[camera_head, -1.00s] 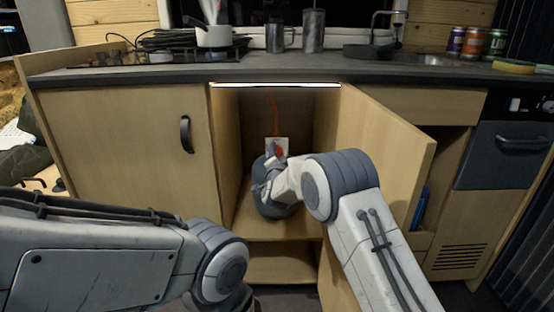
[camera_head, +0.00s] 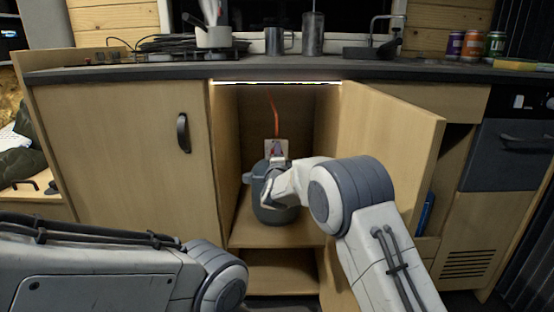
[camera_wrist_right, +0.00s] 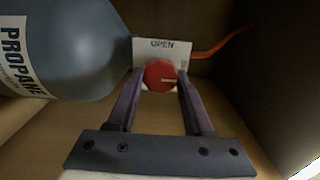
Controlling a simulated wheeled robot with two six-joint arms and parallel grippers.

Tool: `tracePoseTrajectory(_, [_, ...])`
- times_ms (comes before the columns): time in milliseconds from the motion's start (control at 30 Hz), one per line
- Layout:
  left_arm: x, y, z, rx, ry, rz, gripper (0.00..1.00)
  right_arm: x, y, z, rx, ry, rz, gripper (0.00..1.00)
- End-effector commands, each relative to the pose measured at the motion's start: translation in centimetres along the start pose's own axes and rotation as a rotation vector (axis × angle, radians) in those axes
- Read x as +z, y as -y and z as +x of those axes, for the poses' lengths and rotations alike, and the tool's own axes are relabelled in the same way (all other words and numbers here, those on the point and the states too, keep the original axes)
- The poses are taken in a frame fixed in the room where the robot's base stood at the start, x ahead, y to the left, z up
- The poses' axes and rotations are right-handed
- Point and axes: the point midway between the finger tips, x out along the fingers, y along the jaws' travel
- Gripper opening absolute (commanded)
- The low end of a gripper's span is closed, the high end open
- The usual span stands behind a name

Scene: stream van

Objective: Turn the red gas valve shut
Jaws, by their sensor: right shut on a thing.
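The red gas valve knob (camera_wrist_right: 160,76) shows in the right wrist view, with a pale line on its face lying roughly level. Behind it is a white plate (camera_wrist_right: 148,48) marked OPEN, also seen in the head view (camera_head: 284,146). My right gripper (camera_wrist_right: 160,82) is shut on the knob, one finger on each side. In the head view my right arm reaches into the open cupboard, and its wrist hides the knob. A grey gas bottle (camera_head: 274,213), marked PROPANE in the wrist view (camera_wrist_right: 80,50), stands beside the gripper. My left gripper is out of view.
The open cupboard door (camera_head: 392,150) stands to the right of my right arm. The cupboard's left wall (camera_head: 224,150) and shelf floor (camera_head: 250,232) bound the space. An orange hose (camera_head: 274,112) rises behind the plate. The worktop (camera_head: 140,72) runs above.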

Motion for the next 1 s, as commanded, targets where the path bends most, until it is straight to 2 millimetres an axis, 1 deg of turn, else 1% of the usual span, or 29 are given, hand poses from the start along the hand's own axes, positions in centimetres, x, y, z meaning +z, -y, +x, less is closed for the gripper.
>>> tracePoseTrajectory(400, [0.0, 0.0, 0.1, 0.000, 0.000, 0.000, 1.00, -0.1, -0.1, 0.0, 0.003, -0.002, 0.011, 0.00])
tracePoseTrajectory(433, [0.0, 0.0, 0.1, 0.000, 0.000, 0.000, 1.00, -0.1, -0.1, 0.0, 0.003, -0.002, 0.011, 0.55])
tracePoseTrajectory(467, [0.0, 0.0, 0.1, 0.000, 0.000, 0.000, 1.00, -0.1, -0.1, 0.0, 0.003, -0.002, 0.011, 0.66])
tracePoseTrajectory(500, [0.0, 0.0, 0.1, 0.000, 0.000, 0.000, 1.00, -0.1, -0.1, 0.0, 0.002, -0.002, 0.011, 0.81])
tracePoseTrajectory(833, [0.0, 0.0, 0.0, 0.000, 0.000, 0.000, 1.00, 0.0, 0.0, -0.1, 0.001, 0.000, 0.008, 0.81])
tracePoseTrajectory(933, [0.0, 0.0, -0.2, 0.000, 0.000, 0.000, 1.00, 0.0, 0.1, -0.6, 0.002, 0.000, 0.008, 0.81])
tracePoseTrajectory(1000, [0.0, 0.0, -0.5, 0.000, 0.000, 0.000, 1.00, 0.0, 0.1, -1.2, 0.002, 0.000, 0.007, 0.81])
